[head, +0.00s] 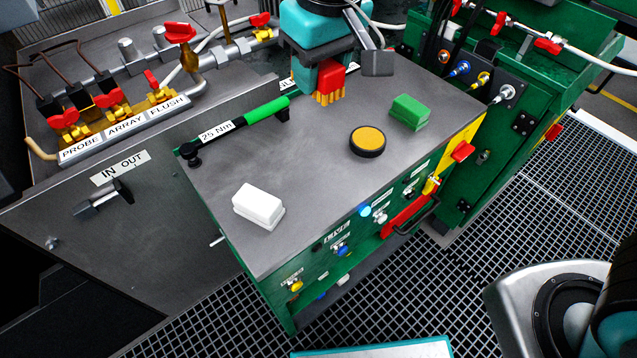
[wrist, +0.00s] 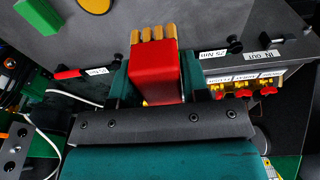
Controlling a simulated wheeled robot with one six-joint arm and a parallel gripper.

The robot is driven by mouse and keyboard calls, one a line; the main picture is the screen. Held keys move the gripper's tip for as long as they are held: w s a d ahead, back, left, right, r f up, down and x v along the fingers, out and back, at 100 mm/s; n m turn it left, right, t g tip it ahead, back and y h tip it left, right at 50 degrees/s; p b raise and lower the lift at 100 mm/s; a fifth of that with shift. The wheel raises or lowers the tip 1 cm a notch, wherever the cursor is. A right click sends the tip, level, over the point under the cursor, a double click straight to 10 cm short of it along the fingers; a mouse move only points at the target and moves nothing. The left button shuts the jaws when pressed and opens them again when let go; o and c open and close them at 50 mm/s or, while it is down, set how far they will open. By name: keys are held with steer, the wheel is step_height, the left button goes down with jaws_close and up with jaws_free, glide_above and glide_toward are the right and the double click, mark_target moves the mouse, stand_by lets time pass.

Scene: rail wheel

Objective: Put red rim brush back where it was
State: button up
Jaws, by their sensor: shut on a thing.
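My gripper (head: 316,80) is shut on the red rim brush (head: 331,76), a red block with a row of tan bristles. The bristles point down in the head view, over the back part of the grey cart top (head: 310,150). I cannot tell whether they touch the surface. In the wrist view the brush (wrist: 154,80) sits between the two fingers of my gripper (wrist: 154,88), with its bristles pointing away from the palm. No marked place for the brush can be made out.
On the cart top are a white block (head: 258,205), a yellow-and-black round pad (head: 367,141), a green block (head: 409,112) and a green-handled torque wrench (head: 240,125) along the back edge. Valves with red handles (head: 180,33) stand behind. The cart top's middle is clear.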

mark_target(318, 176)
steer(key=shift+s+f, duration=0.25)
steer(key=shift+f, duration=0.05)
step_height(318, 176, down, 19)
steer(key=shift+f+b, duration=0.1)
steer(key=shift+b, duration=0.35)
steer(key=shift+c, duration=0.3)
steer(key=o, duration=0.8)
steer(key=shift+o, duration=0.4)
